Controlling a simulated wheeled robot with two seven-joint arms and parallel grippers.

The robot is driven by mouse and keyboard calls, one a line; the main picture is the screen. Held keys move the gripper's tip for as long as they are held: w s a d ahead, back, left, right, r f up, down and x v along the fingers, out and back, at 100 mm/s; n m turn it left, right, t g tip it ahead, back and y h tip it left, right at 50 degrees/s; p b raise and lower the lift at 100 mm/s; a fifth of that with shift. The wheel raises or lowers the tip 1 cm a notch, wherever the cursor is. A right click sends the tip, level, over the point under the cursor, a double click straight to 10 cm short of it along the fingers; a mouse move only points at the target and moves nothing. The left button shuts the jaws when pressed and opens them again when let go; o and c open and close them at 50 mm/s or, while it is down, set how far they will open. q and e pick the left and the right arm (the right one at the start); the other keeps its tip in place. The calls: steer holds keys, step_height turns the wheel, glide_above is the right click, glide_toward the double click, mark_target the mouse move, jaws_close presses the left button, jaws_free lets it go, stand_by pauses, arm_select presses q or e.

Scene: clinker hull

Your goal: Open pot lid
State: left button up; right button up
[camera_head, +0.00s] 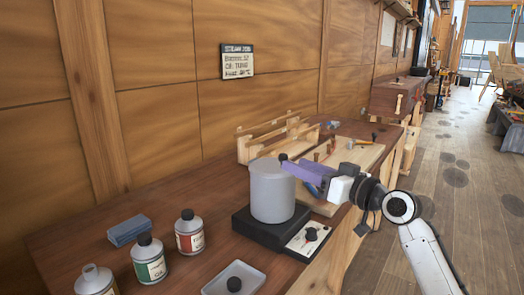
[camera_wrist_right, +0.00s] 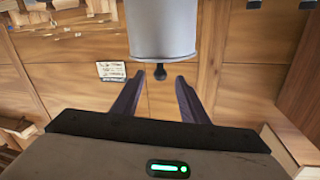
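A light grey pot (camera_head: 272,195) stands on a black hot plate (camera_head: 262,232) on the wooden bench. Its grey lid (camera_head: 264,166) is on top and carries a black knob (camera_head: 283,157). My right gripper (camera_head: 290,166), with purple fingers, reaches in from the right at knob height. In the right wrist view the pot (camera_wrist_right: 162,25) appears upside down. There the knob (camera_wrist_right: 159,73) lies just beyond and between the tips of the open right gripper (camera_wrist_right: 160,80), and nothing is held. My left gripper is not in view.
Several bottles, one with a green label (camera_head: 149,263) and one with a red label (camera_head: 189,234), stand left of the pot. A shallow tray (camera_head: 234,280) is in front. A wooden rack (camera_head: 272,137) and board with tools lie behind, near the wall.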

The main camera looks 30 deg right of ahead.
mark_target(273, 164)
steer(key=w, duration=0.3)
steer(key=w+a+p, duration=0.1)
steer(key=shift+w+r, duration=0.2)
steer(key=shift+r, duration=0.05)
steer(key=w, duration=0.4)
steer(key=shift+a+f+p, duration=0.15)
steer(key=shift+a+p, duration=0.15)
steer(key=shift+a, duration=0.05)
steer(key=shift+w+a, duration=0.15)
steer(key=shift+w, duration=0.45)
steer(key=shift+w+f, duration=0.1)
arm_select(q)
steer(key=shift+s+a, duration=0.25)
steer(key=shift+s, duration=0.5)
arm_select(e)
jaws_close()
